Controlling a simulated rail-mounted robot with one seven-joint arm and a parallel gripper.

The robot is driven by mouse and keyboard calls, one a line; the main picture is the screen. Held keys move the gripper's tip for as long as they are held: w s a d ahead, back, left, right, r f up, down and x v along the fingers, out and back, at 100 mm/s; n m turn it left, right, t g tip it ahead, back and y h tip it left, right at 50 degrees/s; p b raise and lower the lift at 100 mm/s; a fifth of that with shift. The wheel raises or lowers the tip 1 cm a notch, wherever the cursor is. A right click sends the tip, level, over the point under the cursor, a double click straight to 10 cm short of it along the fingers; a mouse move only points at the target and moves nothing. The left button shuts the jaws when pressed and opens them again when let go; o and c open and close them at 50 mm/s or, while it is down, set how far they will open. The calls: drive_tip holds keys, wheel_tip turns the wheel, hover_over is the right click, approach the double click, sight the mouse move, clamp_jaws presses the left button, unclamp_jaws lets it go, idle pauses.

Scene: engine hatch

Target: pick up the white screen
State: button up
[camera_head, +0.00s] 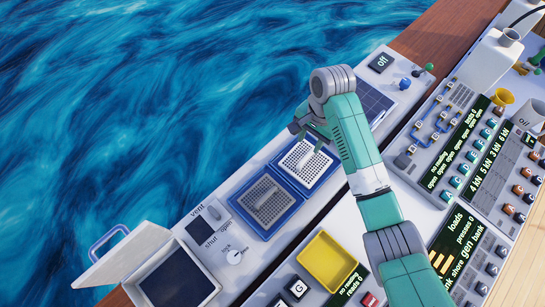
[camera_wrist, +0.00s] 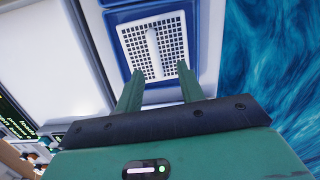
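The white screen (camera_head: 306,162) is a perforated square panel with a raised bar handle across its middle. It lies in a blue frame on the narrow white deck panel beside the water. It also shows in the wrist view (camera_wrist: 153,46), ahead of my fingers. My gripper (camera_wrist: 158,82) is open, its two green fingers apart with nothing between them. The fingertips appear near the lower edge of the screen, with the handle between their lines; I cannot tell the height gap. In the head view my gripper (camera_head: 303,130) is above the far side of the screen, and my arm hides part of the surroundings.
A grey screen (camera_head: 264,202) in a blue frame lies next to the white one. A dark panel (camera_head: 372,101) is on the other side. An open hatch (camera_head: 180,280), a yellow tray (camera_head: 327,260) and control panels (camera_head: 440,125) are nearby. Water borders the deck.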

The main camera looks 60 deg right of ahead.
sight(308, 155)
drive_tip(key=shift+s+f, duration=0.35)
drive_tip(key=shift+s, duration=0.15)
drive_tip(key=shift+s+f, duration=0.1)
drive_tip(key=shift+f, duration=0.85)
drive_tip(key=f, duration=0.2)
drive_tip(key=f+b, duration=0.1)
drive_tip(key=a+f, duration=0.1)
drive_tip(key=f, duration=0.1)
drive_tip(key=shift+w+f, duration=0.3)
drive_tip(key=shift+f, duration=0.05)
drive_tip(key=shift+d, duration=0.1)
clamp_jaws()
